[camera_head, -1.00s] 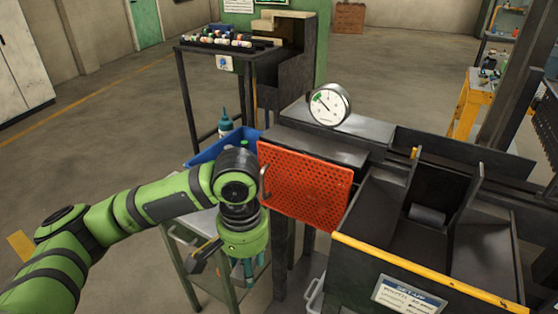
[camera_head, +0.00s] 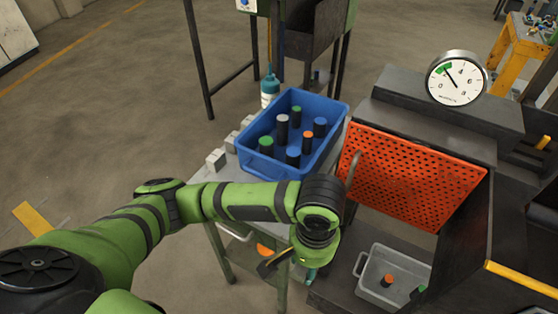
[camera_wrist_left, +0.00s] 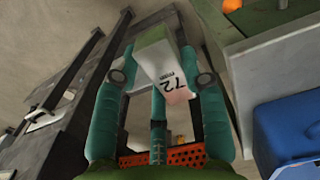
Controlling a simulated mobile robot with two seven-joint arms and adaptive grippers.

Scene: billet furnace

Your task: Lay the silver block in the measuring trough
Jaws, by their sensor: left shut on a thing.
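My left gripper (camera_head: 308,277) hangs beside the orange perforated panel, at the cart's right edge; its fingers are mostly hidden under the wrist in the head view. The block is tilted in that view, with a pinkish end towards me. The head view hides the held block. I cannot make out the measuring trough for certain in either view. My right gripper is not in view.
A blue bin (camera_head: 336,117) of coloured-topped cylinders stands on the cart, with several pale blocks (camera_head: 215,160) along its left side. The orange perforated panel (camera_head: 415,180) stands under a dial gauge (camera_head: 457,78). A grey bin (camera_head: 372,276) sits low at the right.

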